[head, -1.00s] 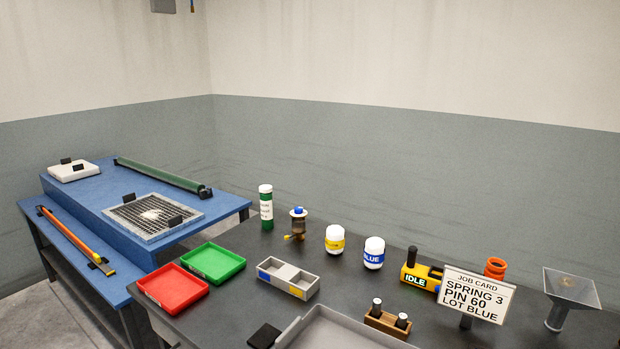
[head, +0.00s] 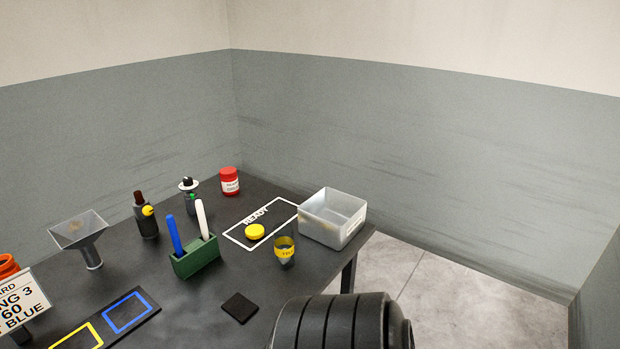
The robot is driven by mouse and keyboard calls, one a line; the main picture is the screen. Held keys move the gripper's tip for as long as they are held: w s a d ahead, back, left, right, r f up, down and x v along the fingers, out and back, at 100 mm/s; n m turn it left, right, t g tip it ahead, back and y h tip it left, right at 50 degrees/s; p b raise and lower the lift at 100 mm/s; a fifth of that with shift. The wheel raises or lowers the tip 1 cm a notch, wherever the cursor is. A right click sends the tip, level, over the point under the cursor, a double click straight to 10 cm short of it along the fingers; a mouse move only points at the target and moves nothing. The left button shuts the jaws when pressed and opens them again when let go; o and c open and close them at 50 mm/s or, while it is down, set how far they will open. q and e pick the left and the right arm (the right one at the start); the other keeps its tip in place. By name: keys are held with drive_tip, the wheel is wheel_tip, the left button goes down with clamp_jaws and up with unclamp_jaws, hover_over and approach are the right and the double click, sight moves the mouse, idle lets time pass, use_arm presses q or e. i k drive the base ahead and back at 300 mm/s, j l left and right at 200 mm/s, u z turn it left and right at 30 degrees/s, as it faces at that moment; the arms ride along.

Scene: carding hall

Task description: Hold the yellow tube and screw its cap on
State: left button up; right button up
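A small open-topped vessel with a yellow lettered band, which looks like the yellow tube (head: 284,252), stands upright on the dark table near its right end. A round yellow cap (head: 255,231) lies apart from it, to its left and slightly behind, within the white outline marked READY. The tube's mouth is uncovered. A black ribbed part of my own arm fills the bottom of the view. Neither gripper shows.
A grey metal bin (head: 333,218) stands right of the outline, close to the tube. A green holder (head: 195,257) with blue and white sticks stands left. A red-lidded jar (head: 229,181) is behind. A black pad (head: 239,307) lies in front, with bare table around it.

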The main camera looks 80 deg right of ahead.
sight(282, 231)
drive_tip(key=z, duration=2.3)
drive_tip(key=i+l+u, duration=0.3)
drive_tip(key=l, duration=0.35)
drive_tip(key=i+l+u, duration=0.15)
drive_tip(key=l, duration=0.25)
drive_tip(key=i+l+u, duration=0.2)
drive_tip(key=l, duration=0.2)
drive_tip(key=i+l+u, duration=0.15)
drive_tip(key=l, duration=0.25)
drive_tip(key=i+l+u, duration=0.15)
drive_tip(key=l, duration=0.25)
